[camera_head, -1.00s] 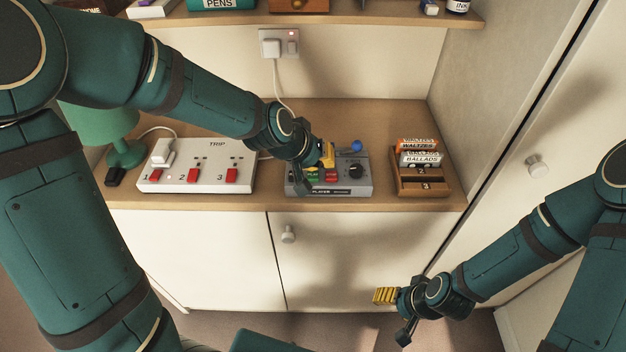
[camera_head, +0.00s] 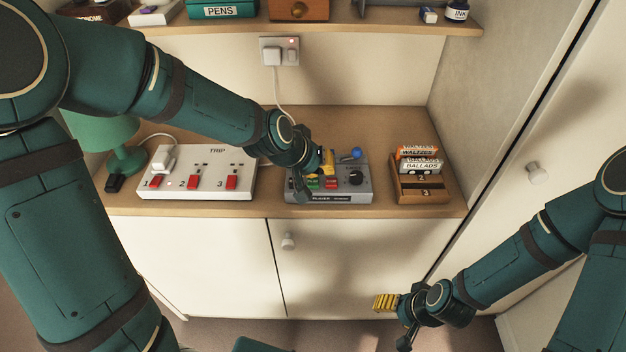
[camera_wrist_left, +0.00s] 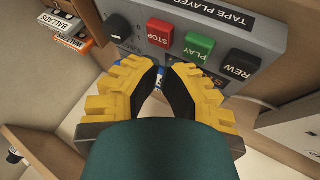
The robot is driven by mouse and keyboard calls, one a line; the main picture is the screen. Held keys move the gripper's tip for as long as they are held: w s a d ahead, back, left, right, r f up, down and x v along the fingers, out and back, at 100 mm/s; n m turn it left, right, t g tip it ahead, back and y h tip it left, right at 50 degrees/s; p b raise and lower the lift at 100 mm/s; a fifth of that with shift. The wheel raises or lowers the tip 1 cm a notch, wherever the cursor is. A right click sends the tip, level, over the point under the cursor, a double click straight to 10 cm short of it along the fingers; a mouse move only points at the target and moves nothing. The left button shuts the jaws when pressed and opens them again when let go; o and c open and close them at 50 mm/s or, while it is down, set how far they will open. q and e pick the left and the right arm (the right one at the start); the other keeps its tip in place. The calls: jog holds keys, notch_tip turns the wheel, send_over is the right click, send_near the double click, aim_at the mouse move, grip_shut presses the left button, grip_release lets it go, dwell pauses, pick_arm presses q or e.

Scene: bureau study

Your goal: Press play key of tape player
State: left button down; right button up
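The grey tape player (camera_head: 352,197) sits on the wooden counter, with its controls facing up. In the left wrist view its green PLAY key (camera_wrist_left: 198,48) lies between the red STOP key (camera_wrist_left: 160,33) and the black REW key (camera_wrist_left: 240,64). My left gripper (camera_head: 326,172) is over the player and hides part of its top. In the left wrist view its yellow-and-black fingertips (camera_wrist_left: 165,68) come close together just below the STOP and PLAY keys. Contact with a key cannot be made out. My right gripper (camera_head: 393,317) is open and empty, low before the cabinet.
A white switch box (camera_head: 210,157) with red switches stands left of the player, beside a green lamp (camera_head: 124,158). A wooden cassette rack (camera_head: 423,195) stands to the right. A shelf (camera_head: 385,22) runs above. The counter between player and rack is clear.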

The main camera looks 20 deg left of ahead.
aim_at(320, 183)
dwell(0.4)
pick_arm(q)
jog(key=shift+f+b, duration=0.5)
jog(key=shift+f+b, duration=0.5)
dwell(0.7)
dwell(0.3)
jog(key=shift+r+p, duration=0.85)
jog(key=shift+r, duration=0.15)
notch_tip(320, 183, up, 5)
jog(key=p, duration=0.4)
